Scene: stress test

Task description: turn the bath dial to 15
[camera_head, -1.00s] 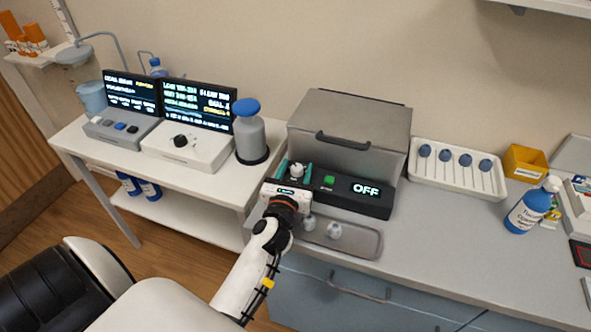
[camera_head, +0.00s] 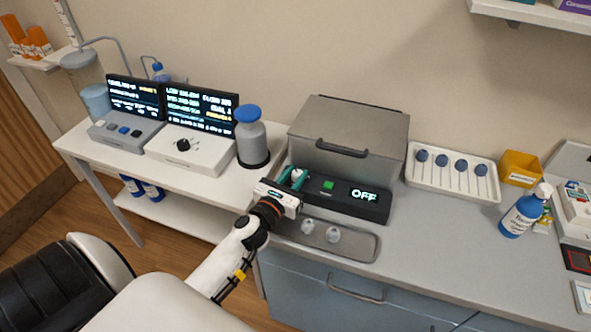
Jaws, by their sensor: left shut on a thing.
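The bath (camera_head: 345,135) is a grey lidded box on the counter. Its black front panel (camera_head: 322,203) has a green button (camera_head: 328,185) and a display (camera_head: 363,195) reading OFF. The white bath dial (camera_head: 297,175) is at the left end of the panel. My left gripper (camera_head: 293,179) has teal fingers closed around the dial from the front. The gripper body hides part of the dial and any scale marks. My right gripper is not in view.
A tray with two small clear items (camera_head: 340,238) lies in front of the bath. A blue-capped bottle (camera_head: 250,140) stands left of it. A white rack with several blue-topped sticks (camera_head: 425,178) and a spray bottle (camera_head: 520,215) are to the right.

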